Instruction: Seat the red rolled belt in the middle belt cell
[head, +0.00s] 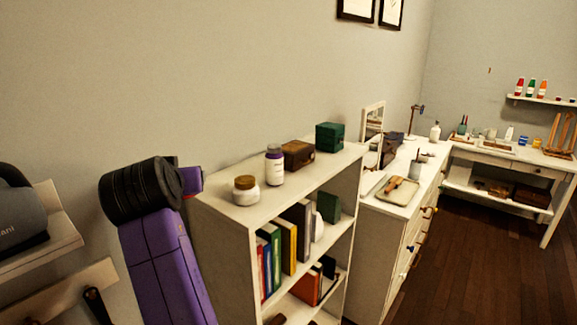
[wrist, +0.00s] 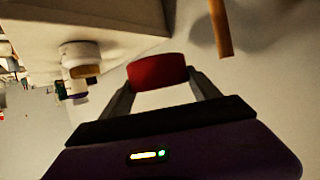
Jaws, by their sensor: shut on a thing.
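The red rolled belt (wrist: 157,71) is between the two dark fingers of my gripper (wrist: 161,82) in the wrist view. The fingers touch it at its two ends, and it is held clear of any surface. In the head view my purple arm stands at the left, beside the white bookcase (head: 240,215), and its dark wrist hides most of the gripper. Only a small red bit shows there by the arm. I cannot make out the belt cells in either view.
A white jar (head: 246,190), a labelled bottle (head: 274,166), a brown box (head: 298,154) and a green box (head: 330,136) stand on the bookcase top, close right of my arm. A white dresser (head: 397,222) and a desk (head: 500,153) stand farther right. Dark floor (head: 480,255) is clear.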

